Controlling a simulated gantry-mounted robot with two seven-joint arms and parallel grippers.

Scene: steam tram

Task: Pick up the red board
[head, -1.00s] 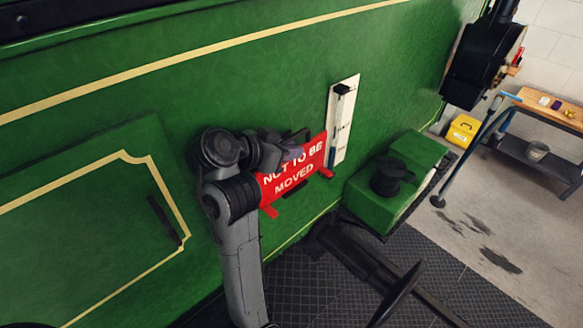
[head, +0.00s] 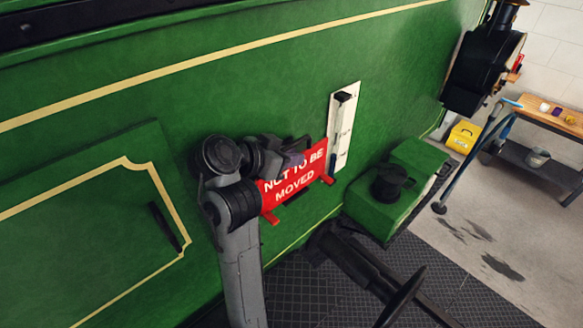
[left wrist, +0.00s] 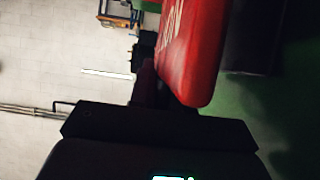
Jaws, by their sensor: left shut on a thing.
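The red board (head: 295,183) with white lettering that reads "NOT TO BE MOVED" stands upright, slightly tilted, in front of the green tram side in the head view. My left gripper (head: 297,152) is shut on the board at its upper edge, and the wrist covers part of the lettering. In the left wrist view the board (left wrist: 192,55) rises from the dark gripper (left wrist: 150,95), with a few white letters visible. Whether the board touches anything behind or below it is hard to tell. My right gripper is not in view.
A white gauge strip (head: 343,127) is on the green tram side (head: 250,95) just right of the board. A green box with a black cap (head: 390,185) stands lower right. A workbench (head: 550,112) and yellow toolbox (head: 463,136) are far right.

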